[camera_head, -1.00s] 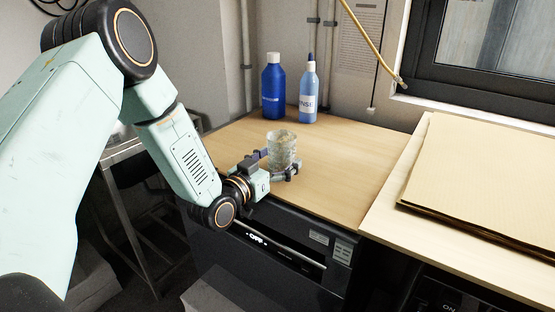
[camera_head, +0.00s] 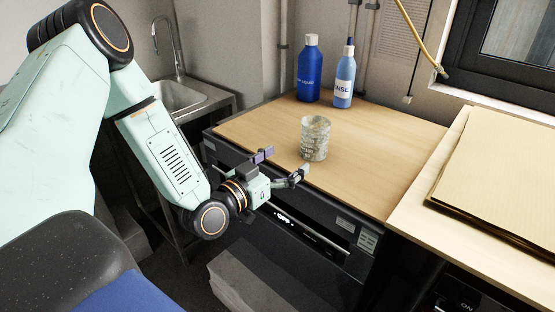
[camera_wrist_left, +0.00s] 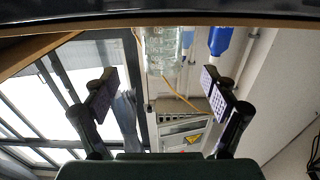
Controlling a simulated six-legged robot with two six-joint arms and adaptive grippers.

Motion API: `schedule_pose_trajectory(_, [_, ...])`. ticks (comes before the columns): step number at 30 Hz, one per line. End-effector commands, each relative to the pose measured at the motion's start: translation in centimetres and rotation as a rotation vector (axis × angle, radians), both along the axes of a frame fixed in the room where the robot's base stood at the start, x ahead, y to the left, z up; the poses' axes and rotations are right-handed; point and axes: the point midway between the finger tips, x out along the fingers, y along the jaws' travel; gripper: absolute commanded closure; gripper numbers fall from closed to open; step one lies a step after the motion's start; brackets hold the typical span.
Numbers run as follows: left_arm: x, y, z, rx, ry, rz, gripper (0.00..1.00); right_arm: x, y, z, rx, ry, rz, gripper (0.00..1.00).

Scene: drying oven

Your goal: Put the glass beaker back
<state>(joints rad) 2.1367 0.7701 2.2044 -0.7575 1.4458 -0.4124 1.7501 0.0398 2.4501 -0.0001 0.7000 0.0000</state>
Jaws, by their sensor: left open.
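The glass beaker (camera_head: 314,140) stands upright on the wooden top (camera_head: 375,165) of the dark oven, near its front edge. It looks cloudy and textured. My left gripper (camera_head: 283,165) is open and empty, just in front and to the left of the beaker, apart from it. In the left wrist view, which is upside down, the beaker (camera_wrist_left: 163,48) shows at the top, beyond the spread fingers (camera_wrist_left: 160,88). My right gripper is not in view.
A dark blue bottle (camera_head: 308,72) and a light blue wash bottle (camera_head: 344,80) stand behind the beaker. A stack of brown sheets (camera_head: 505,180) lies on the right counter. A sink (camera_head: 175,97) is at the back left. The wooden top right of the beaker is clear.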

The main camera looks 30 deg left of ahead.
Motion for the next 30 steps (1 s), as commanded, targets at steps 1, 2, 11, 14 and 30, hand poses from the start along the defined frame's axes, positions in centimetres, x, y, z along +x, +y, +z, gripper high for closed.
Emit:
schedule_pose_trajectory(1, [-0.6, 0.2, 0.1, -0.004, 0.004, 0.004, 0.15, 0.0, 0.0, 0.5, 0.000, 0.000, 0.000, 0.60])
schedule_pose_trajectory(2, [-0.9, 0.2, 0.1, -0.003, 0.003, 0.003, 0.15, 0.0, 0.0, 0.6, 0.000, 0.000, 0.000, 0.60])
schedule_pose_trajectory(11, [-2.2, 0.3, 0.0, 0.001, 0.000, 0.001, 0.15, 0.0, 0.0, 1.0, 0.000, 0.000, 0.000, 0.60])
schedule_pose_trajectory(14, [-2.2, 0.3, 0.0, 0.001, 0.000, 0.000, 0.15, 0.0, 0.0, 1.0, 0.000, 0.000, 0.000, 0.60])
schedule_pose_trajectory(30, [-2.2, 0.3, 0.0, 0.001, 0.000, 0.000, 0.15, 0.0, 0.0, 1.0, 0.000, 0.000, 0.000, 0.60])
